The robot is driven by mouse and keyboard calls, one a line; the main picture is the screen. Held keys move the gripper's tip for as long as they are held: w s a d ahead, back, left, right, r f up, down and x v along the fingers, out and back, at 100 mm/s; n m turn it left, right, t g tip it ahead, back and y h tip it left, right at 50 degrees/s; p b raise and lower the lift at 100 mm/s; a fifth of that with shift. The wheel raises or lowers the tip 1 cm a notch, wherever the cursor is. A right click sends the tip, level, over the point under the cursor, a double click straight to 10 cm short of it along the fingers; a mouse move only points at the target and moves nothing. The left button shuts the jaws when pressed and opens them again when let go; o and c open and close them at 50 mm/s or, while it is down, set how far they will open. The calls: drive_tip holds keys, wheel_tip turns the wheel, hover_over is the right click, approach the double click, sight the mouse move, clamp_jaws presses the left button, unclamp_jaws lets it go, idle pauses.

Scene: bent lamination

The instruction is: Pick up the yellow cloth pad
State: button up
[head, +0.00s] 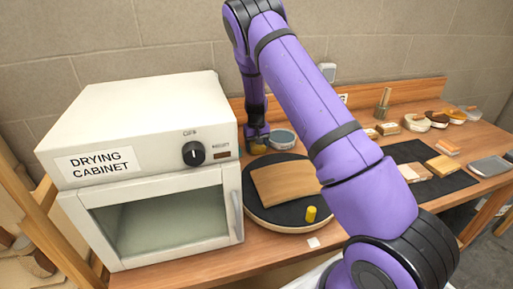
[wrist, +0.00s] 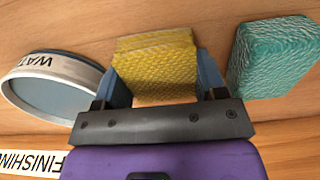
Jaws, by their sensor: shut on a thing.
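The yellow cloth pad (wrist: 155,65) is a woven-looking block in the wrist view, between the two blue fingers of my gripper (wrist: 157,82). The fingers are shut on its sides. I cannot tell whether it is touching the bench or just above it.
A teal pad (wrist: 272,55) lies right of the yellow pad, and a round water dish (wrist: 50,88) stands left. The drying cabinet (head: 140,110) is close by. A round black board (head: 260,210) holds a wooden sheet (head: 285,183) and a small yellow cylinder (head: 311,213).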

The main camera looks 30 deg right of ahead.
wheel_tip(320, 180, up, 10)
drive_tip(key=shift+r, duration=0.1)
idle(0.4)
